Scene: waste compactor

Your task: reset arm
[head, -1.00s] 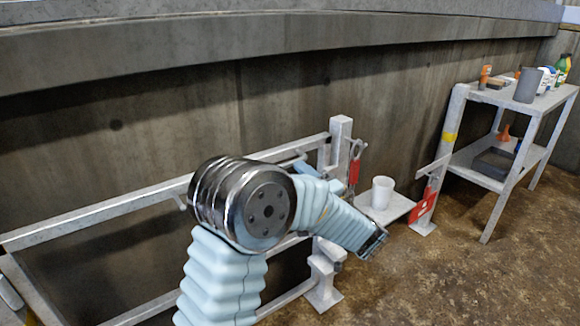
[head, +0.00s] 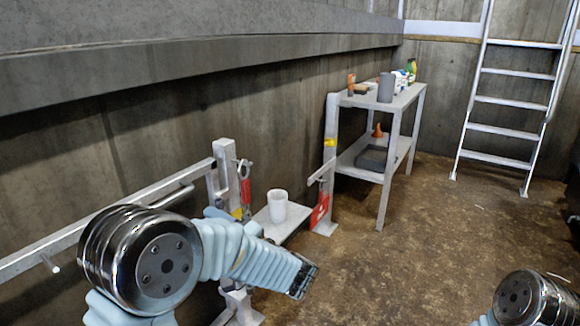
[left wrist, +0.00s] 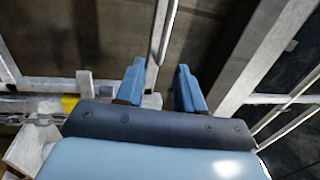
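My left arm shows at the lower left of the head view, bent at a dark metal joint, with a pale blue ribbed part angling down to the right. In the left wrist view my left gripper (left wrist: 160,86) has two blue fingers standing apart, with nothing held between them. A thin pale rail (left wrist: 161,45) lines up with the gap, apparently behind it. In the head view the fingers are mostly hidden by the arm, close to the metal post. Part of my right arm shows at the lower right; its gripper is out of view.
A metal railing (head: 110,225) with a post, red tags and a small shelf with a white cup (head: 278,205) lies beside my left arm. A metal shelf unit (head: 388,118) stands along the wall. A ladder (head: 510,100) leans at the back right. The brown floor between is open.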

